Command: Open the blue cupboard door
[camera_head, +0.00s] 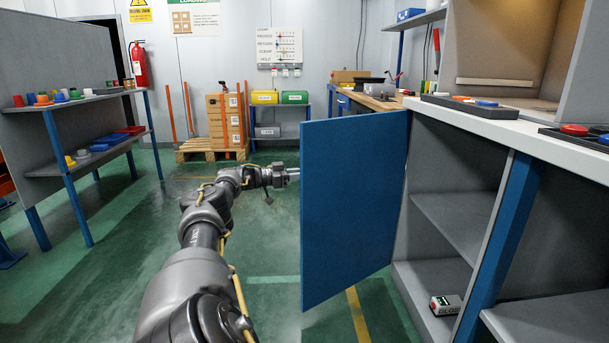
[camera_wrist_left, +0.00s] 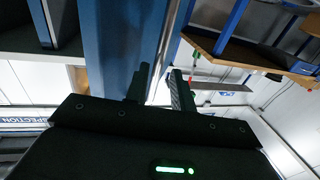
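The blue cupboard door (camera_head: 352,215) stands swung well out from the cupboard, and the shelves behind it are exposed. My left gripper (camera_head: 293,175) is at the door's free left edge, at about mid-height in the head view. In the left wrist view its two fingers (camera_wrist_left: 161,90) are spread with a gap between them. A blue panel with a pale edge (camera_wrist_left: 122,40) lies just beyond them; I cannot tell whether they touch it. My right gripper is in neither view.
The grey cupboard interior (camera_head: 455,205) holds a small box (camera_head: 445,305) on its bottom shelf. A white counter (camera_head: 540,132) runs above it. A shelf rack (camera_head: 85,100) stands at the left. The green floor (camera_head: 110,270) between is clear.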

